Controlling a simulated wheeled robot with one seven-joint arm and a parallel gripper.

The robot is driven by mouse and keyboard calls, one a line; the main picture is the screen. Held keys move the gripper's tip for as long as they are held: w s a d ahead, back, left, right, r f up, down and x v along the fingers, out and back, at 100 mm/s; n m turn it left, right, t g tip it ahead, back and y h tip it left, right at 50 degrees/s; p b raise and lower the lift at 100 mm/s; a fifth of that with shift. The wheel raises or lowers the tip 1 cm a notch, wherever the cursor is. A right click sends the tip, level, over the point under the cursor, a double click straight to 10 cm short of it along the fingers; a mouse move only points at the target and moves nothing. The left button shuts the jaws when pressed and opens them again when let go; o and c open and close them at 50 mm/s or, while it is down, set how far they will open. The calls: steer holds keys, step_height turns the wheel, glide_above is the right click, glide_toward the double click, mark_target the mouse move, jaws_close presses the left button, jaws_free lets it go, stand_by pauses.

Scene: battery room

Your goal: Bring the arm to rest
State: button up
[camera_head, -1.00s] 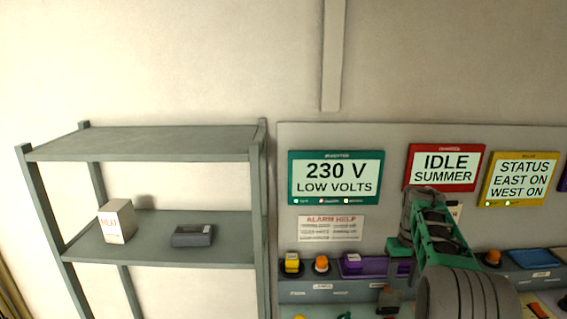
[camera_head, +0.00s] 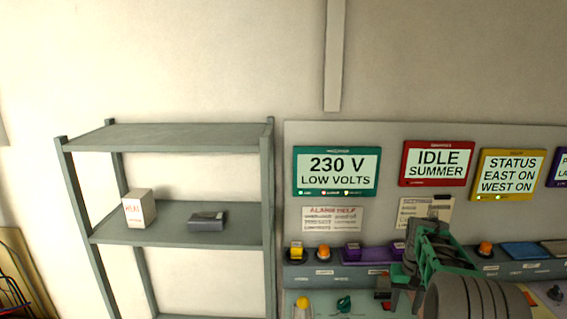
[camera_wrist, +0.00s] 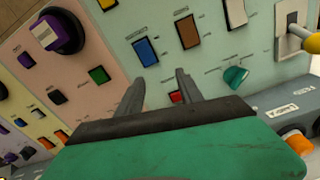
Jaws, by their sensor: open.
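My arm, with its green and dark end, reaches in from the lower right in the head view. It is in front of the control panel (camera_head: 385,135). My gripper (camera_wrist: 160,82) shows in the wrist view with its two dark fingers apart and nothing between them. Its fingers point toward the sloped console face (camera_wrist: 120,20), near a small red button (camera_wrist: 176,97). I cannot tell the exact gap between fingers and console. In the head view the fingertips are hard to make out.
A grey shelf (camera_head: 180,138) at left holds a white box (camera_head: 139,209) and a dark device (camera_head: 207,221). The console carries a teal knob (camera_wrist: 235,75), a purple knob (camera_wrist: 62,33) and a yellow-tipped lever (camera_wrist: 305,36). Screens (camera_head: 337,171) hang above.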

steer(key=shift+m+g, duration=0.4)
steer(key=shift+g, duration=0.1)
steer(key=s+a+f, duration=0.1)
steer(key=s, duration=0.1)
steer(key=s+f, duration=0.2)
steer(key=s+a+f, duration=0.1)
steer(key=s, duration=0.1)
steer(key=shift+s+a+f, duration=0.25)
steer(key=shift+s+a, duration=0.05)
steer(key=s+a+r+t, duration=0.1)
steer(key=s+a+r, duration=0.1)
steer(key=s+a, duration=0.4)
steer(key=s+a+r, duration=0.2)
steer(key=s+a, duration=0.1)
steer(key=s, duration=0.5)
steer(key=s+a+r+n+t, duration=0.2)
steer(key=a+r, duration=0.4)
steer(key=r, duration=0.4)
steer(key=shift+a+r+n+t, duration=0.4)
steer(key=shift+n+t, duration=0.3)
steer(key=shift+t, duration=0.5)
